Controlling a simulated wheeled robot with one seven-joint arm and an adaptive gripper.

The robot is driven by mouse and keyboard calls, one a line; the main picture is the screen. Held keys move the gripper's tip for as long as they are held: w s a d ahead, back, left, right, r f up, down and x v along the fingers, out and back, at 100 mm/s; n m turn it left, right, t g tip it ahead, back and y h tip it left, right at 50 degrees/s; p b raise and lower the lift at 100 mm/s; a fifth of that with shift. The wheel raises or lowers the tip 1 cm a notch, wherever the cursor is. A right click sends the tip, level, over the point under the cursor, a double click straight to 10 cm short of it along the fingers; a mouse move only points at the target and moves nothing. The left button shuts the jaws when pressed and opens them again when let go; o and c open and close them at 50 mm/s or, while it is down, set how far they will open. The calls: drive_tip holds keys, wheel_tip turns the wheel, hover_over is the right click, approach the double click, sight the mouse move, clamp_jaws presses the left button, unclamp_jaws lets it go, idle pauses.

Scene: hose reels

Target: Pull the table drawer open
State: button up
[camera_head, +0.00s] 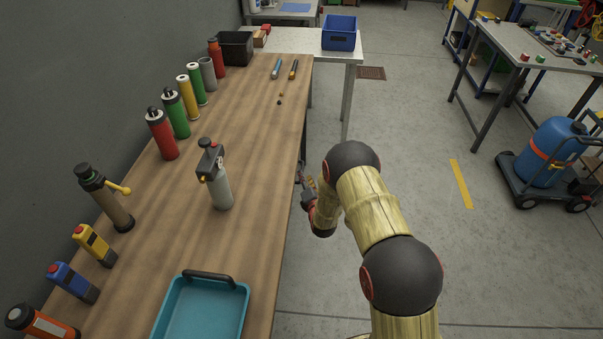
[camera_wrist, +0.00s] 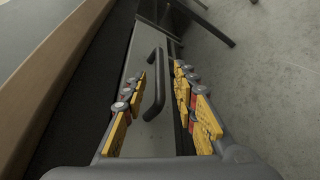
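The table (camera_head: 255,130) has a long wooden top along the left side in the head view. Its drawer is hidden there under the table edge. In the wrist view, the grey drawer front (camera_wrist: 143,45) carries a dark bar handle (camera_wrist: 158,92). My gripper (camera_wrist: 160,73) has its yellow-padded fingers apart, one on each side of the handle. The handle stands between the fingers, with a visible gap at least on the left side. In the head view, my gripper (camera_head: 306,186) is beside the table's right edge, partly covered by my arm.
A white table with a blue bin (camera_head: 339,33) is behind. A cart with a blue tank (camera_head: 552,152) stands right. The floor between is open.

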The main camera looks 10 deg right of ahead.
drive_tip(key=shift+b+x, duration=0.6)
drive_tip(key=shift+x, duration=1.9)
drive_tip(key=c, duration=0.3)
drive_tip(key=c, duration=0.4)
drive_tip(key=shift+f, duration=0.1)
clamp_jaws()
